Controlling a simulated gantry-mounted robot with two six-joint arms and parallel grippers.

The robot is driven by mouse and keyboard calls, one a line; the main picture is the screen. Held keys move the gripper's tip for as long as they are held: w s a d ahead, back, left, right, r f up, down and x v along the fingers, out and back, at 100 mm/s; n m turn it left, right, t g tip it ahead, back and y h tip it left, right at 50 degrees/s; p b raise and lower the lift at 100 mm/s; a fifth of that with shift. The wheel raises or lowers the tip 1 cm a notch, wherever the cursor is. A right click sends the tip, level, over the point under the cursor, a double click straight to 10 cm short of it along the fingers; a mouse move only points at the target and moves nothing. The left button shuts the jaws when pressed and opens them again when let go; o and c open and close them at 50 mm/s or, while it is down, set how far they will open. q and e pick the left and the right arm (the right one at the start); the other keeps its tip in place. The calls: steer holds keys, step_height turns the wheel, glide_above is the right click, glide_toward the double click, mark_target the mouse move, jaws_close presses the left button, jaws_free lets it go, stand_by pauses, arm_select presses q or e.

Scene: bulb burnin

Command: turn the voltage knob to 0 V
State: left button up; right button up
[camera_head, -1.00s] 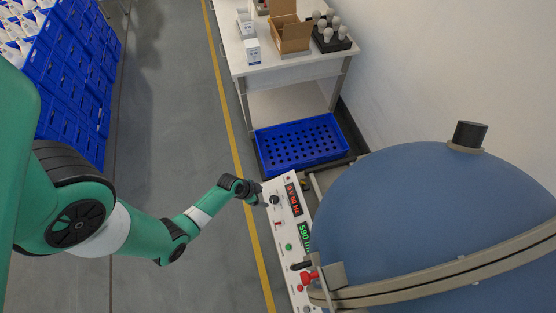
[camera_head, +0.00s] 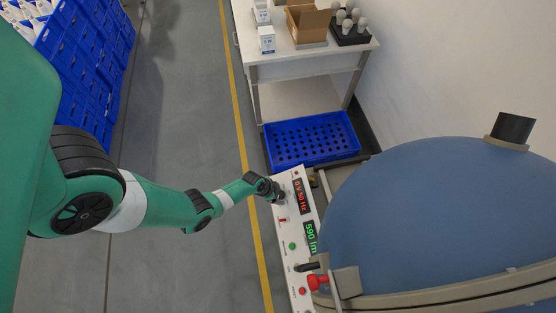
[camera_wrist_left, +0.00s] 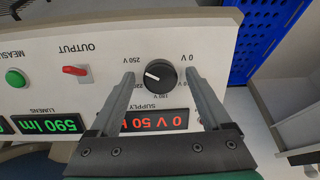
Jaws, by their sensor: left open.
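The black round voltage knob (camera_wrist_left: 160,76) is on the white supply panel (camera_wrist_left: 215,32), with a white pointer mark toward the left of the wrist picture. The wrist view is upside down. "0 V" is printed to the knob's upper right and "250 V" to its upper left. The red supply display (camera_wrist_left: 155,119) reads 0 V 50 Hz, partly hidden by a finger. My left gripper (camera_wrist_left: 159,76) is open, with one finger on each side of the knob and a visible gap to it. In the head view my left gripper (camera_head: 277,192) is at the panel's upper end and covers the knob.
The panel also has a red output switch (camera_wrist_left: 76,71), a green button (camera_wrist_left: 15,78) and a green lumens display (camera_head: 310,236) reading 590. A large blue sphere (camera_head: 440,220) stands right of the panel. A blue crate (camera_head: 310,140) lies beyond it.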

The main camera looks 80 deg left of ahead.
arm_select(q)
jaws_close()
stand_by(0.3)
